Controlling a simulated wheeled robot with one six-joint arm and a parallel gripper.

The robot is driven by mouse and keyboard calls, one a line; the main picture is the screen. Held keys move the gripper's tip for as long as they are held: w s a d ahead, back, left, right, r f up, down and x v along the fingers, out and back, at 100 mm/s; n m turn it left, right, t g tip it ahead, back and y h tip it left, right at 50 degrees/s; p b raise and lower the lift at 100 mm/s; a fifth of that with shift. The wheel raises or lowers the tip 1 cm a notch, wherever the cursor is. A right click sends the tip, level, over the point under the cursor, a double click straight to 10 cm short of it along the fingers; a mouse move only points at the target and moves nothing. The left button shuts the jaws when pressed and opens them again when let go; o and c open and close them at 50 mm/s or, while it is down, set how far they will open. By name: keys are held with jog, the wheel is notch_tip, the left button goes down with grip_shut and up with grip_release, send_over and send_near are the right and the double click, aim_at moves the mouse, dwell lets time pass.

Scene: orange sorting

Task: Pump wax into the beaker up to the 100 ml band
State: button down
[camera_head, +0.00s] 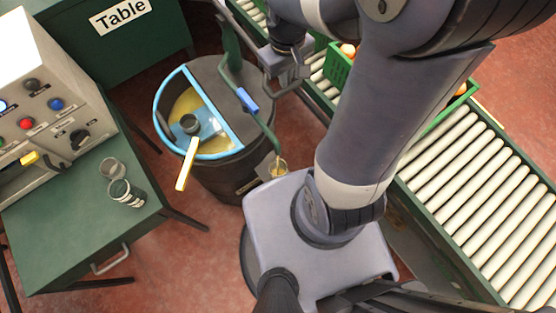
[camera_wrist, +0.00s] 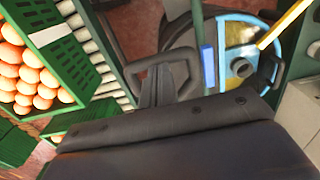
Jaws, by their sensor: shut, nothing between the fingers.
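The wax drum (camera_head: 215,165) has a blue rim and yellow wax inside. A green pump lever with a blue grip (camera_head: 247,100) crosses its right side; the blue grip also shows in the wrist view (camera_wrist: 208,68). In the wrist view my gripper (camera_wrist: 165,75) is left of the grip.
Two glass vessels (camera_head: 124,193) stand on the green table (camera_head: 75,235) beside a control box (camera_head: 50,100). A roller conveyor (camera_head: 480,190) with green crates of oranges (camera_wrist: 75,35) runs along the right.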

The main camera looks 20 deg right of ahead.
notch_tip(320, 180, down, 3)
jog(key=shift+f+b, duration=0.2)
jog(key=shift+b, duration=0.65)
notch_tip(320, 180, up, 16)
jog(key=p, duration=1.3)
jog(key=shift+f, duration=0.25)
notch_tip(320, 180, down, 16)
jog(key=b, duration=1.2)
jog(key=shift+r, duration=0.1)
notch_tip(320, 180, up, 16)
jog(key=p, duration=1.3)
jog(key=shift+s, duration=0.1)
